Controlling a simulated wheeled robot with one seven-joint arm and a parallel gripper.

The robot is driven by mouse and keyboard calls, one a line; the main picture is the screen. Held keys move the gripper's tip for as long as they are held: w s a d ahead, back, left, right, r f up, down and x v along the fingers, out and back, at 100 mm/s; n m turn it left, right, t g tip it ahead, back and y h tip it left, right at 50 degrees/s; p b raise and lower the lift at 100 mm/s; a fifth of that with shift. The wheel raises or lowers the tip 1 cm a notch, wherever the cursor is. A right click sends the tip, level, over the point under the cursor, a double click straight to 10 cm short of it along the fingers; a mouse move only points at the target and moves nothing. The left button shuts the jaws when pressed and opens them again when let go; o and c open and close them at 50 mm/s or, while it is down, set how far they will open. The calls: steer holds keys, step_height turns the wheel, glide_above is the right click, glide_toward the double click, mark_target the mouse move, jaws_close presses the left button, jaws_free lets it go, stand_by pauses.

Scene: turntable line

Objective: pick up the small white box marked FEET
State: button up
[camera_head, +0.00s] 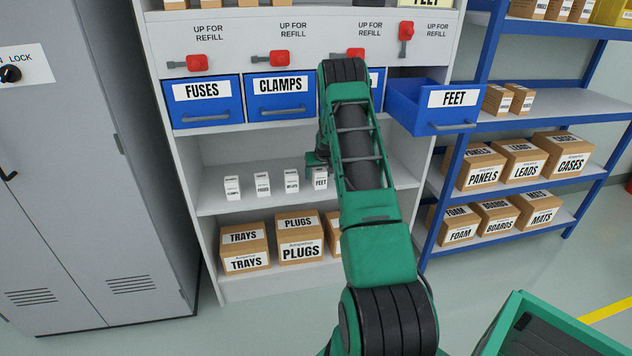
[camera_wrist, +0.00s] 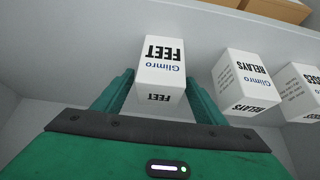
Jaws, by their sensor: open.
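The small white box marked FEET (camera_head: 320,179) stands on the middle shelf at the right end of a row of small white boxes. In the wrist view the FEET box (camera_wrist: 163,68) appears upside down between the two green fingers of my gripper (camera_wrist: 162,98). The fingers are open, one on each side of the box, with a visible gap at the right finger. In the head view my gripper (camera_head: 314,162) is partly hidden by my arm and sits right at the box.
A white RELAYS box (camera_wrist: 243,82) stands close beside the FEET box, with another beyond it. The blue FEET drawer (camera_head: 432,107) is pulled out above right. The FUSES (camera_head: 202,102) and CLAMPS (camera_head: 281,97) drawers are shut. Cartons stand on the shelf below.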

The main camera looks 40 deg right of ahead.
steer(key=shift+w+d+f, duration=0.2)
steer(key=shift+w+f, duration=0.15)
steer(key=shift+f, duration=0.25)
steer(key=shift+c, duration=0.2)
steer(key=c, duration=1.2)
